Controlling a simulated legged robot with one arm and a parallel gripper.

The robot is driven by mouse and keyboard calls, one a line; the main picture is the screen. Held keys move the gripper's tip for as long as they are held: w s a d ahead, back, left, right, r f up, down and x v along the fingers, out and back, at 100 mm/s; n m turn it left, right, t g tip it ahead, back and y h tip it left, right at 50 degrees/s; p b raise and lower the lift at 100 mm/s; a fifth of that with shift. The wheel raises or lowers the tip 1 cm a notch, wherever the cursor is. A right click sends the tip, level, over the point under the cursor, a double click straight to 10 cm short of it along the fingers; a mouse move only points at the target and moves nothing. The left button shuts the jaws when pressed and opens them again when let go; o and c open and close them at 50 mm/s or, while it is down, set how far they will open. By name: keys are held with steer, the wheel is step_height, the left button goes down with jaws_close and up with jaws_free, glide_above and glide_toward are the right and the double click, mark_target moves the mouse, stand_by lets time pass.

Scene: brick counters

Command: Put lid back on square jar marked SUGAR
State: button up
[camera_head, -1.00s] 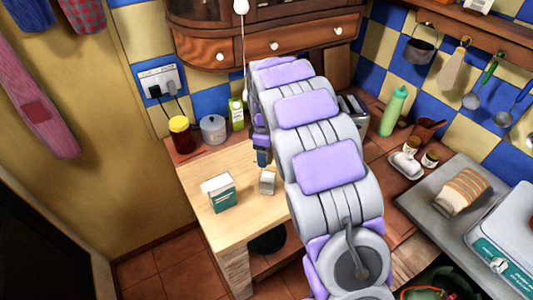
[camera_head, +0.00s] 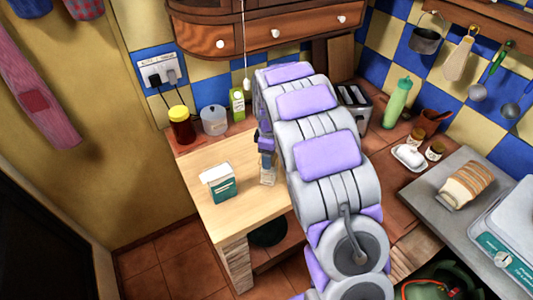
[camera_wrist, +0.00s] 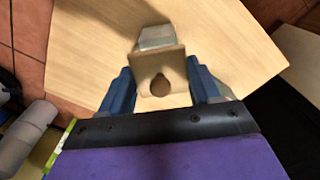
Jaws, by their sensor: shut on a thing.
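A small square glass jar (camera_head: 268,181) stands on the light wooden counter, partly hidden by my gripper (camera_head: 266,150). No lettering on it can be read. In the wrist view, my gripper (camera_wrist: 160,84) has its blue fingers shut on a square tan lid (camera_wrist: 172,62) with a round brown knob. The jar (camera_wrist: 156,37) shows just past the lid's far edge. The lid is over or very near the jar's top. I cannot tell whether they touch.
A teal and white box (camera_head: 221,185) stands left of the jar. A red-brown jar with yellow lid (camera_head: 181,125), a grey pot (camera_head: 214,120) and a green carton (camera_head: 237,104) stand at the back. The front of the wooden counter (camera_head: 240,218) is clear.

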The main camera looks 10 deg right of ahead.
steer(key=shift+d, duration=0.5)
steer(key=shift+a, duration=0.85)
steer(key=shift+d+r, duration=0.1)
steer(key=shift+d, duration=0.35)
steer(key=shift+a, duration=0.1)
steer(key=shift+a, duration=0.25)
steer(key=shift+p, duration=0.3)
steer(key=shift+d, duration=0.4)
steer(key=shift+a, duration=0.2)
